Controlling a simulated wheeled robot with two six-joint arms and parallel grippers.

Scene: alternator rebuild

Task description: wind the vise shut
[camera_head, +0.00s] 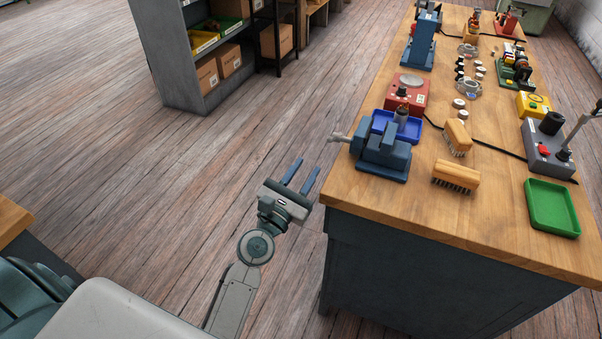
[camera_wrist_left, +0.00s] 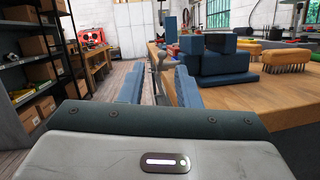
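The blue vise (camera_head: 382,153) stands at the near left edge of the wooden bench, with a dark cylindrical part (camera_head: 401,115) showing at its jaws. Its grey screw handle (camera_head: 340,137) sticks out to the left past the bench edge. My left gripper (camera_head: 307,166) is open and empty, off the bench's left side, short of the handle and apart from it. In the left wrist view the handle (camera_wrist_left: 162,62) shows beyond and between the two blue fingers, with the vise (camera_wrist_left: 210,62) to the right. My right gripper is not in view.
On the bench (camera_head: 420,215) near the vise are a blue tray (camera_head: 383,121), two brushes (camera_head: 455,177), a red device (camera_head: 408,92) and a green tray (camera_head: 552,208). A shelf unit (camera_head: 190,70) with boxes stands at the back left. The floor left of the bench is clear.

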